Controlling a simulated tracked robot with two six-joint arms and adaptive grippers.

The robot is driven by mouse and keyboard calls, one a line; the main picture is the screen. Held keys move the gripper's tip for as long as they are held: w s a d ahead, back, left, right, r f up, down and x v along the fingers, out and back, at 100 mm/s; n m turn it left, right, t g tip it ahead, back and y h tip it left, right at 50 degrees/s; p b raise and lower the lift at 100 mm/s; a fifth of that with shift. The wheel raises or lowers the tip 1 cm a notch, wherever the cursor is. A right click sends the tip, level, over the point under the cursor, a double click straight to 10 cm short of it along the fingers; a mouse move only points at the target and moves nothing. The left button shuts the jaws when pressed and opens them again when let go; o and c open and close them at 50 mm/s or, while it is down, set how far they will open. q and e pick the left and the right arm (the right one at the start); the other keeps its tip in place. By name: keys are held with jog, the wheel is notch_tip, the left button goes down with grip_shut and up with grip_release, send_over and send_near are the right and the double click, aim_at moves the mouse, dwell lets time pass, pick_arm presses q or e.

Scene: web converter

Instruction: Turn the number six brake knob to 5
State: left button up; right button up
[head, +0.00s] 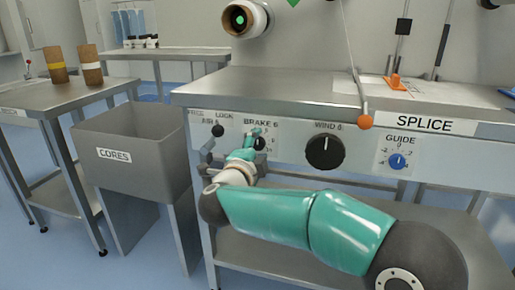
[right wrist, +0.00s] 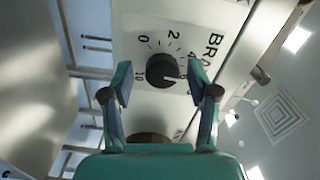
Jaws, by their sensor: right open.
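The brake knob (head: 260,143) is a small black dial under the "BRAKE 6" label (head: 261,123) on the machine's front panel, partly hidden by my right gripper. In the right wrist view the round black knob (right wrist: 162,70) shows on a white scale plate, with 0, 2 and 10 readable around it. Its pointer setting is too small to tell. My right gripper (head: 254,146) is at the panel in front of the knob. In the wrist view its open fingers (right wrist: 160,84) stand on either side of the knob, with gaps visible on both sides. My left gripper is not in view.
The air switch (head: 217,130) is left of the brake knob. The large black wind knob (head: 325,151) and blue guide knob (head: 397,161) are to the right. An orange ball-ended lever (head: 365,121) hangs before the panel. A grey cores bin (head: 130,150) stands at left.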

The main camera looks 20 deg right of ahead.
jog(key=v, duration=1.2)
jog(key=shift+w+d+f, duration=0.1)
jog(key=shift+w, duration=0.05)
